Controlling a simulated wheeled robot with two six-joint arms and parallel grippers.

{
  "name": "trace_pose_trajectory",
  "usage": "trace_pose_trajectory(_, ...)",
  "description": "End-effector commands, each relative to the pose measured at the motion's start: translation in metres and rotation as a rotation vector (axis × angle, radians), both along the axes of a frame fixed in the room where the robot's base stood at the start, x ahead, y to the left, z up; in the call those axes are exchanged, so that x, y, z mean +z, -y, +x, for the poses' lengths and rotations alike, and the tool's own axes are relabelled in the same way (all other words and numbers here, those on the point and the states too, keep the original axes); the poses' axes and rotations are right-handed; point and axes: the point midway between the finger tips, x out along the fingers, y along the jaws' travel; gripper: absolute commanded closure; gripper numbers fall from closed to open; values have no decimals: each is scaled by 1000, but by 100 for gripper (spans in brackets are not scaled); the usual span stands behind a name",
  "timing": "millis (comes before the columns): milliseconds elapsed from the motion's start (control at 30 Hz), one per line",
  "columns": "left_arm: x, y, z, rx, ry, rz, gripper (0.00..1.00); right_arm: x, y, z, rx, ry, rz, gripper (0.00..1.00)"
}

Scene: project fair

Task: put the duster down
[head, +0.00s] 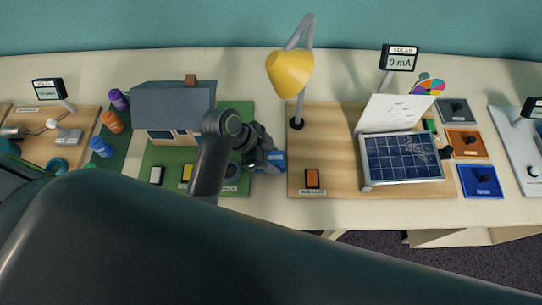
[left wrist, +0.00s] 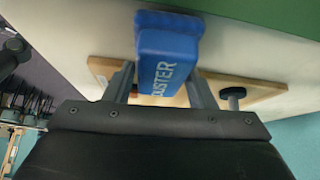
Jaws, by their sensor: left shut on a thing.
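The blue duster (head: 271,160) shows in the head view at the right edge of the green house board, beside the wooden solar board. My left gripper (head: 256,150) is shut on it. In the left wrist view the duster (left wrist: 166,62), with its name in pale letters, sits between the two grey fingers of my left gripper (left wrist: 163,88). Its far end points at the green board. I cannot tell whether its underside touches the table. My right gripper is not in view.
The model house (head: 174,108) stands left of the duster. The wooden solar board (head: 330,150) carries a yellow lamp (head: 290,74), an orange switch (head: 312,178) and a solar panel (head: 402,158). A narrow cream strip of table (head: 269,190) is bare between the boards.

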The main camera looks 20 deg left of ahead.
Motion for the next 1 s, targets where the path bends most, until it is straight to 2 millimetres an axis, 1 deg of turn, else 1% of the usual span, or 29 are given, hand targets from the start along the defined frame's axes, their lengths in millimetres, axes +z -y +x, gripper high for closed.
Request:
trace_pose_trajectory(33,-5,0,-1,1,-3,0,86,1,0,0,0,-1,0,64)
trace_pose_trajectory(100,-8,0,0,-1,0,1,86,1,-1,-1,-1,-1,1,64)
trace_pose_trajectory(333,-8,0,0,0,1,0,86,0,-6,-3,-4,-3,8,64)
trace_pose_trajectory(467,-11,0,0,-1,0,1,86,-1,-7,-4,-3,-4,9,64)
trace_pose_trajectory(500,-11,0,0,0,1,0,45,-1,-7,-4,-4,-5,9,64)
trace_pose_trajectory(633,-10,0,0,0,1,1,28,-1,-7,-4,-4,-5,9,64)
trace_pose_trajectory(867,-10,0,0,0,1,0,28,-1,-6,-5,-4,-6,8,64)
trace_pose_trajectory(1000,-6,-1,0,1,3,1,28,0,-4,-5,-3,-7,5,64)
